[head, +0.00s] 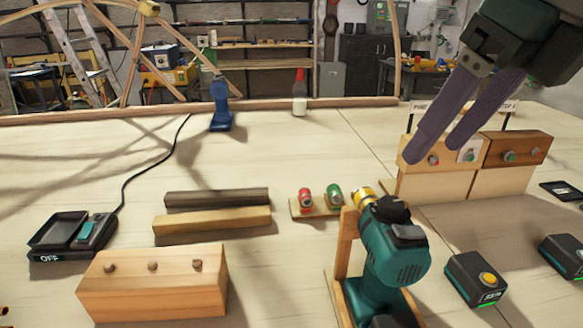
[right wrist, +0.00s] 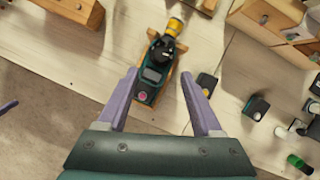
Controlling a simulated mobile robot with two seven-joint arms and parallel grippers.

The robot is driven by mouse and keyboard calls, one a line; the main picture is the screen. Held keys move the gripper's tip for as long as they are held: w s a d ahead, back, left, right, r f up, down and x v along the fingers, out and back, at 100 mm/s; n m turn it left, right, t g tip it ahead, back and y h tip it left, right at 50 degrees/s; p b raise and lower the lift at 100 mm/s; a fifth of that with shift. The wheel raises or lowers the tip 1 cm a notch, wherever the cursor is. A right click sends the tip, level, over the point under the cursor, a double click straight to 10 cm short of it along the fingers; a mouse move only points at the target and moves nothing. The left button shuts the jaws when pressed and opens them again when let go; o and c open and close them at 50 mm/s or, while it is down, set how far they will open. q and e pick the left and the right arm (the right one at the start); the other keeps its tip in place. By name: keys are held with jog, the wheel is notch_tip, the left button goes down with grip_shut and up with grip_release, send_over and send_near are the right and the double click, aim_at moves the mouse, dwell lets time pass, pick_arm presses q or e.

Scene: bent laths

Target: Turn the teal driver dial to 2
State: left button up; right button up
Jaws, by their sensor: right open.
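The teal driver (head: 395,250) rests in a wooden stand (head: 346,240) at the front of the bench, its yellow collar (head: 364,197) facing away. A black dial-like part (head: 391,209) sits on top behind the collar; its setting is unreadable. The driver (right wrist: 150,82) also shows in the right wrist view, with the black part (right wrist: 162,50) ahead of the fingertips. My right gripper (head: 434,150) is open and empty, above and apart from the driver; its fingers (right wrist: 159,73) flank the driver's rear in the wrist view. A purple tip at that view's left edge may be my left gripper (right wrist: 8,106).
Teal-black battery blocks (head: 476,278) stand right of the driver. Wooden boxes with knobs (head: 440,162) stand behind.

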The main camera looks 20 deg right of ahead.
aim_at(393, 203)
jog(key=x, duration=0.9)
jog(key=shift+d+f+p, duration=0.15)
jog(key=shift+f+p, duration=0.2)
jog(key=shift+f, duration=0.05)
jog(key=shift+c, duration=0.4)
grip_shut()
